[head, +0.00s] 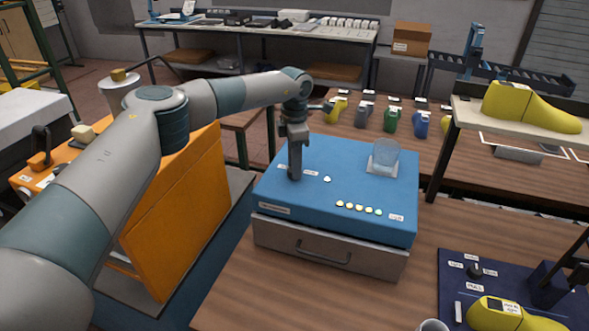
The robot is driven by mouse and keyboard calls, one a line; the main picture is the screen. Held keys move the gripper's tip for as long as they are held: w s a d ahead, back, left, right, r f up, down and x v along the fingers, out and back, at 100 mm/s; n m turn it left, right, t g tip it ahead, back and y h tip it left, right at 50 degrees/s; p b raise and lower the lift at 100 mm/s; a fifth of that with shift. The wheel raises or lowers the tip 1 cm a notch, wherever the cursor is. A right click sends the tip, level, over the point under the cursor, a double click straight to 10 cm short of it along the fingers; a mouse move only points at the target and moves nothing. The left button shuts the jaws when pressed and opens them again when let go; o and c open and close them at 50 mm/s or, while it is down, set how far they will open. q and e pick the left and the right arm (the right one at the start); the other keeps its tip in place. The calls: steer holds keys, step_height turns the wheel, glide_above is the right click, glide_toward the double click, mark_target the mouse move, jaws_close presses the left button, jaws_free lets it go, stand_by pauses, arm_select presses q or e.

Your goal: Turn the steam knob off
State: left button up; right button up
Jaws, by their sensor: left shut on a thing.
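A blue machine box (345,215) sits on a grey drawer base on the wooden table in the head view. My left gripper (295,177) points straight down onto the back left of the box's top, between two small white labels. It is shut on what appears to be the steam knob, which the fingers hide. The knob's angle cannot be seen. My right gripper is not in view.
A clear cup (385,155) stands at the box's back right, and a row of small lights (359,208) is near its front. An orange cabinet (175,215) is left. A navy panel (452,290) with a yellow shoe last (490,316) lies right. A shelf holds another last (530,108).

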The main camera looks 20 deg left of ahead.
arm_select(q)
steer(key=n+b, duration=0.3)
steer(key=shift+f+n, duration=0.1)
steer(key=shift+n, duration=0.2)
steer(key=n+b, duration=0.2)
steer(key=n, duration=0.1)
steer(key=shift+n+b, duration=0.3)
steer(key=shift+b, duration=0.05)
steer(key=n+b, duration=0.2)
steer(key=n, duration=0.1)
steer(key=shift+n, duration=0.3)
steer(key=n+b, duration=0.2)
steer(key=n, duration=0.1)
steer(key=shift+n, duration=0.3)
steer(key=shift+r+n, duration=0.25)
steer(key=shift+n, duration=0.25)
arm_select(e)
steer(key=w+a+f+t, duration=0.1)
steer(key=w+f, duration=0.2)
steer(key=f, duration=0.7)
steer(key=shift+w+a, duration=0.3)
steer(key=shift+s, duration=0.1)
